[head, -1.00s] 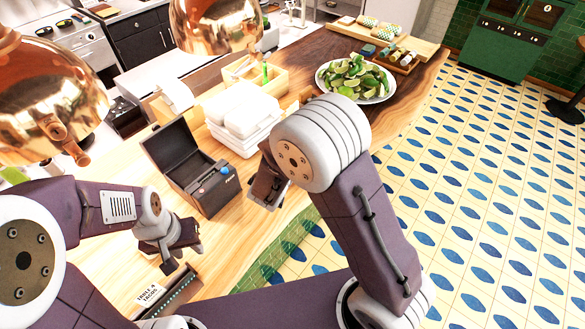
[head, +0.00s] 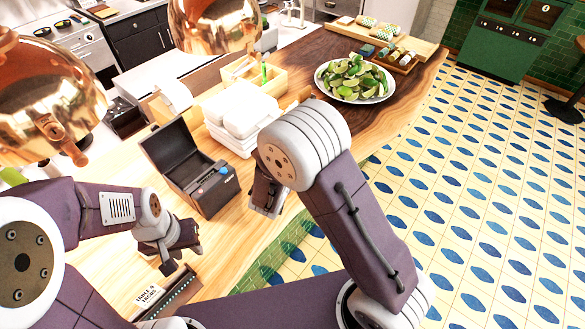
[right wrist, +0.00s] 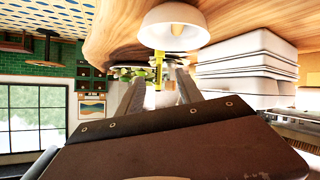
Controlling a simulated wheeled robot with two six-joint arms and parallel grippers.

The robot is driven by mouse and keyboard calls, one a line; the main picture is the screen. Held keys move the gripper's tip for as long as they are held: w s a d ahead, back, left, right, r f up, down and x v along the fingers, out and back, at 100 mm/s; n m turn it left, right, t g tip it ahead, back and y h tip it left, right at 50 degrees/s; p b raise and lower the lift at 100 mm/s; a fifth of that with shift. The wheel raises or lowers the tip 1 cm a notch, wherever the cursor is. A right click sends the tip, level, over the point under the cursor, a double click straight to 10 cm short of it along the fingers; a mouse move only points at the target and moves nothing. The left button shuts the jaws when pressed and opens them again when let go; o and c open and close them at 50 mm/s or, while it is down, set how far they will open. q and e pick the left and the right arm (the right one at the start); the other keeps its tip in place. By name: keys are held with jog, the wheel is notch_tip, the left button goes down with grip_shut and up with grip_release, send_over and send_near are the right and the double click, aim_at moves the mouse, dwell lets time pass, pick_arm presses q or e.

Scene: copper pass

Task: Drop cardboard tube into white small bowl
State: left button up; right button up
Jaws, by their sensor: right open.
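My right gripper (head: 266,198) hangs over the counter's front edge in the head view. In the right wrist view its two fingers (right wrist: 160,92) are apart with nothing held between them. The white small bowl (right wrist: 160,27) sits on the wood beyond the fingertips in that upside-down view. In the head view the bowl is hidden, probably behind my right arm. My left gripper (head: 184,254) is open and empty above the counter's near part.
An open black box (head: 205,190) stands between the grippers. Stacked white containers (head: 235,112), a wooden caddy (head: 245,78) and a plate of limes (head: 355,80) stand farther back. A small sign (head: 148,295) is near the front edge. Copper lamps (head: 215,25) hang above.

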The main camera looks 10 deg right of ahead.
pick_arm(q)
notch_tip(320, 180, down, 3)
jog(key=b, duration=0.3)
jog(key=shift+f, duration=0.15)
pick_arm(e)
jog(key=v, duration=0.9)
jog(key=shift+d+f, duration=0.1)
